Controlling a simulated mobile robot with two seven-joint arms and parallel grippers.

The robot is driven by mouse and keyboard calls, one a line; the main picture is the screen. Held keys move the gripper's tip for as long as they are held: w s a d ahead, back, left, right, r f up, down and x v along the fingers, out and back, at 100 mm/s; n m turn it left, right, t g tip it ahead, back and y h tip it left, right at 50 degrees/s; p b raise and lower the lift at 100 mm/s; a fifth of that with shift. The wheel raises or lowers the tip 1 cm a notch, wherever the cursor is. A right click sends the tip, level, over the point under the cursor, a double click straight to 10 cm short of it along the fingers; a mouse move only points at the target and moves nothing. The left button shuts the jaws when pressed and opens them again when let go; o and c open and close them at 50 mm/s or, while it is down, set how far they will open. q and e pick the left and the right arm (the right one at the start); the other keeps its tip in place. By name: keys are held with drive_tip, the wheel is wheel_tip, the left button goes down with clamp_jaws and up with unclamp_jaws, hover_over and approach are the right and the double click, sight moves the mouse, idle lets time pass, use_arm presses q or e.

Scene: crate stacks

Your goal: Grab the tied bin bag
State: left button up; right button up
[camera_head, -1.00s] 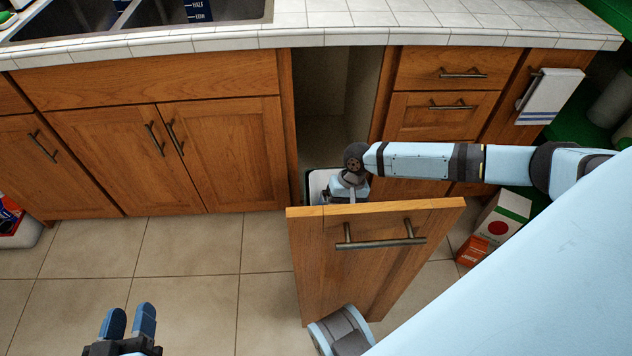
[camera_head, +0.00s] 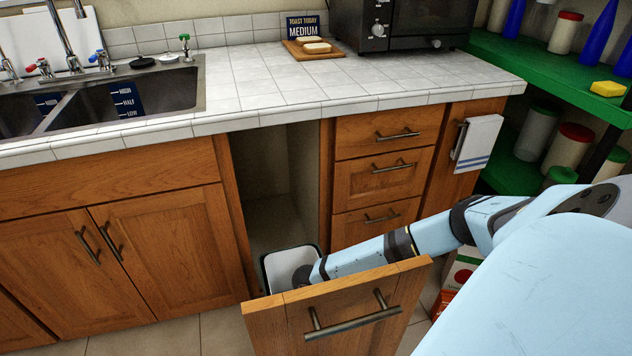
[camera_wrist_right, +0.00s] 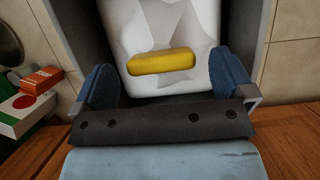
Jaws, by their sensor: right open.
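The tied bin bag (camera_wrist_right: 175,28) is white and faceted, with a yellow tie band (camera_wrist_right: 162,61) across it in the right wrist view. My right gripper (camera_wrist_right: 163,75) is open, its blue fingers on either side of the bag near the yellow tie; I cannot tell whether they touch it. In the head view the white top of the bag (camera_head: 288,263) shows in a dark-rimmed bin (camera_head: 264,277) behind the pull-out front (camera_head: 345,310). That front and my arm hide my right gripper there. My left gripper is out of view.
The pull-out front stands away from the cabinet opening (camera_head: 278,190), with a metal handle (camera_head: 352,322). A drawer stack (camera_head: 380,165) and a towel (camera_head: 477,143) are to its right. Boxes (camera_wrist_right: 25,105) stand on the floor beside it. The counter (camera_head: 280,85) is above.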

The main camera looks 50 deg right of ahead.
drive_tip(key=b+x, duration=0.1)
drive_tip(key=x, duration=0.3)
drive_tip(key=shift+b, duration=0.3)
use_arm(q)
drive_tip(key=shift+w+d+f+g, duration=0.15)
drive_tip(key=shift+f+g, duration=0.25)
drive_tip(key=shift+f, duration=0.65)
use_arm(e)
drive_tip(key=c, duration=1.9)
